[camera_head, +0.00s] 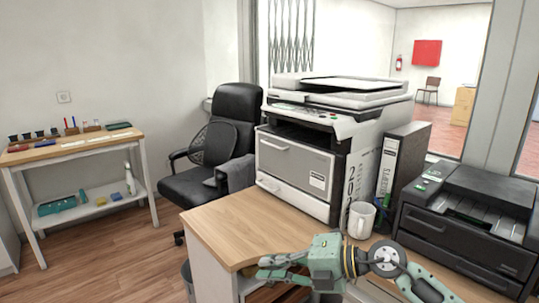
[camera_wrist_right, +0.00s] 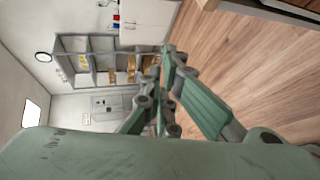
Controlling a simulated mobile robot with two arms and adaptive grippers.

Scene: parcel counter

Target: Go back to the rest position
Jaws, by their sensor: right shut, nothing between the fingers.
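My right gripper (camera_head: 268,268) shows in the head view at the bottom centre, in front of the wooden counter (camera_head: 222,226) near its front edge. Its green fingers point left and are shut with nothing between them. In the right wrist view the fingers (camera_wrist_right: 166,62) come together over open room, with no object at their tips. My left gripper is in neither view.
On the counter stand a large printer (camera_head: 297,165), a white mug (camera_head: 361,220), a binder (camera_head: 401,165) and a black printer (camera_head: 468,222). A black office chair (camera_head: 236,125) stands behind. A side table (camera_head: 72,148) is at the left. Wooden floor (camera_head: 120,255) lies clear between.

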